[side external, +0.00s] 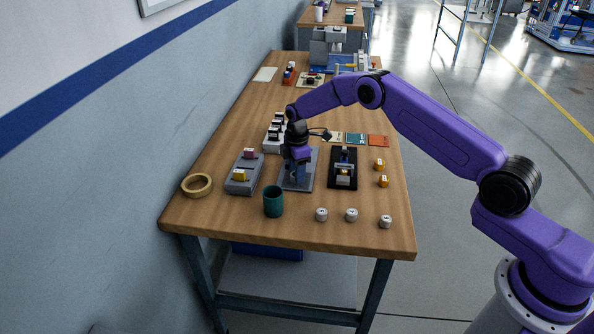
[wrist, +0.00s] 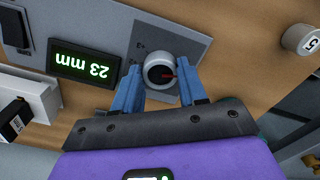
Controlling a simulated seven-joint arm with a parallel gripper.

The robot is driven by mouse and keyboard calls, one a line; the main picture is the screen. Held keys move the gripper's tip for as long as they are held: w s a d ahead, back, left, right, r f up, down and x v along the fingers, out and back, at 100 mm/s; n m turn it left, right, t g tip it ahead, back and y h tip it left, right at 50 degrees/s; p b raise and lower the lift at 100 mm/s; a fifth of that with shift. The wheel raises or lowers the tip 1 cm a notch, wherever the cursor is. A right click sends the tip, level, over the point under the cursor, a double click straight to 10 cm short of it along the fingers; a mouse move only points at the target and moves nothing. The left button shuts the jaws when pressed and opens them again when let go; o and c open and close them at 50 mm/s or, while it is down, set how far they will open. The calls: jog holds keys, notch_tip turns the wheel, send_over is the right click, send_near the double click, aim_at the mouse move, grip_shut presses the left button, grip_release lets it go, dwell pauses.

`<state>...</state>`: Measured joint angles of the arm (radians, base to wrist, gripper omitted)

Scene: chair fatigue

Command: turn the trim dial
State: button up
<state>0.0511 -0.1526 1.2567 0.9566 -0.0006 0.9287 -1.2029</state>
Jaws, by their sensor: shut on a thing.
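The trim dial is a round grey knob (wrist: 154,80) with a red pointer line, on a dark grey square plate in the wrist view. In that picture the pointer points right. The plate is part of a light grey panel (wrist: 130,24), which also shows in the side external view (side external: 310,182). A display (wrist: 85,65) beside the dial reads "23 mm", upside down in this view. My gripper (wrist: 161,71) has its blue fingers on both sides of the knob and is shut on it. In the side external view my gripper (side external: 298,174) hides the dial.
A grey box (side external: 236,187) with pink and yellow blocks stands left of the panel, a black fixture (side external: 343,181) right. A teal cup (side external: 273,202) and several white knobs (side external: 321,214) stand in front. A tape ring (side external: 186,192) lies at the left edge.

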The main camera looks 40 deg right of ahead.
jog(key=shift+w+n, duration=0.1)
jog(key=shift+n, duration=1)
jog(key=o, duration=1.1)
jog(key=shift+c, duration=0.2)
notch_tip(320, 180, up, 18)
jog(key=shift+f, duration=0.25)
jog(key=shift+a, duration=0.1)
